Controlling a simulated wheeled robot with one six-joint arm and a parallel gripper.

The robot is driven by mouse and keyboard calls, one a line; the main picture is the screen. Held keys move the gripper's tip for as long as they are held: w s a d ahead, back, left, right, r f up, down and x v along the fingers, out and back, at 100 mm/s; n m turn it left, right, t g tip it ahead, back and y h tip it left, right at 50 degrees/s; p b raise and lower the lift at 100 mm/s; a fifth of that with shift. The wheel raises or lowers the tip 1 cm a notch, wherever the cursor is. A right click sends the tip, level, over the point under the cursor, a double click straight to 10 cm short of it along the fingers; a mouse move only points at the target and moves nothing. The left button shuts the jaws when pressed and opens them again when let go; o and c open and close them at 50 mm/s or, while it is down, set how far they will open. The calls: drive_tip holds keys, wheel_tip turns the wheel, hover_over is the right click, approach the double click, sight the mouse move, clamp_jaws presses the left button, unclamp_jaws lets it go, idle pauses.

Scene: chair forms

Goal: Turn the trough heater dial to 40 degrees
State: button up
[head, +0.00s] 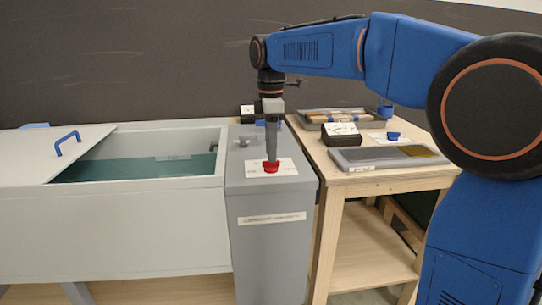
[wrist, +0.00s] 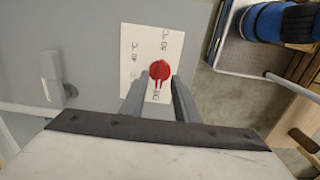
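The trough heater dial is a small red knob (head: 271,166) on a white label card (head: 288,167) on top of the grey heater cabinet (head: 270,196). In the wrist view the dial (wrist: 160,70) shows from above, with a narrow red part toward the bottom of the card. My gripper (head: 271,156) points straight down over the dial. In the wrist view my gripper (wrist: 159,80) has its fingers apart, one on each side of the dial's lower edge. I cannot tell whether they touch it.
A grey trough (head: 120,181) with greenish liquid and a partly covering lid (head: 50,150) stands at left. A grey fitting (head: 242,142) sits left of the card. A wooden table (head: 345,187) at right holds trays and a dark box (head: 341,134).

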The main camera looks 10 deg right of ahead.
sight(271, 165)
drive_tip(key=shift+f, duration=1.25)
drive_tip(key=shift+c, duration=0.3)
clamp_jaws()
